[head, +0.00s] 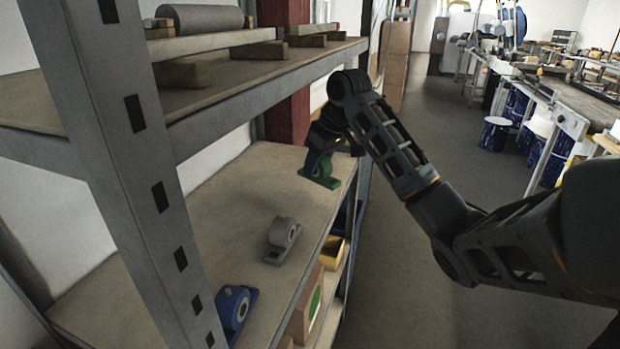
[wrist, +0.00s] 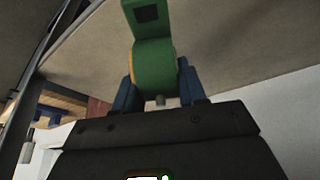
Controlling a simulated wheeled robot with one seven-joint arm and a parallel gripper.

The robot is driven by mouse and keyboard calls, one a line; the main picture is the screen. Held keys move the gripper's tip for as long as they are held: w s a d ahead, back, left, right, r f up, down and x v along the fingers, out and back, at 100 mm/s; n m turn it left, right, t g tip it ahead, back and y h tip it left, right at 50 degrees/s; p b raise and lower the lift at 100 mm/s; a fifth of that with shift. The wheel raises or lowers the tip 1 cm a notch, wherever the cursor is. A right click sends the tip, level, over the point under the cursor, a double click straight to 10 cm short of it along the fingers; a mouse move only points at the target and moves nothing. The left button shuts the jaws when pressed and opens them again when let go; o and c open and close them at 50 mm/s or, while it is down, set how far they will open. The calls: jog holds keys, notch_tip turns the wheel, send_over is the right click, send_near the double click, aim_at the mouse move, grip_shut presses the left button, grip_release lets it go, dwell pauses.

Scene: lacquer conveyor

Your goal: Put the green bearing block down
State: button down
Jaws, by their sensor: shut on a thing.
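The green bearing block (head: 320,174) is in my gripper (head: 319,157), over the far end of the middle shelf board in the head view. In the wrist view the green bearing block (wrist: 155,66) sits between the two blue fingers of my gripper (wrist: 157,88), which is shut on it. Its flat base with a dark square hole points away from the gripper. I cannot tell whether the base touches the shelf board (head: 225,210) or hangs just above it.
A grey bearing block (head: 283,236) and a blue bearing block (head: 234,308) stand nearer on the same board. An upper shelf (head: 290,62) with a grey roller (head: 205,18) overhangs. A steel post (head: 140,150) stands in front at left. Board around the green block looks clear.

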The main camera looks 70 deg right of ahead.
aim_at(311, 178)
jog(key=shift+w+a+f, duration=0.1)
jog(key=shift+w+f, duration=0.3)
jog(key=shift+w, duration=0.4)
jog(key=shift+w+f, duration=0.1)
jog(key=shift+f, duration=0.15)
jog(key=shift+f+p, duration=0.4)
jog(key=shift+f, duration=1.45)
jog(key=shift+f, duration=0.1)
jog(key=c, duration=0.6)
grip_release()
jog(key=shift+c, duration=0.2)
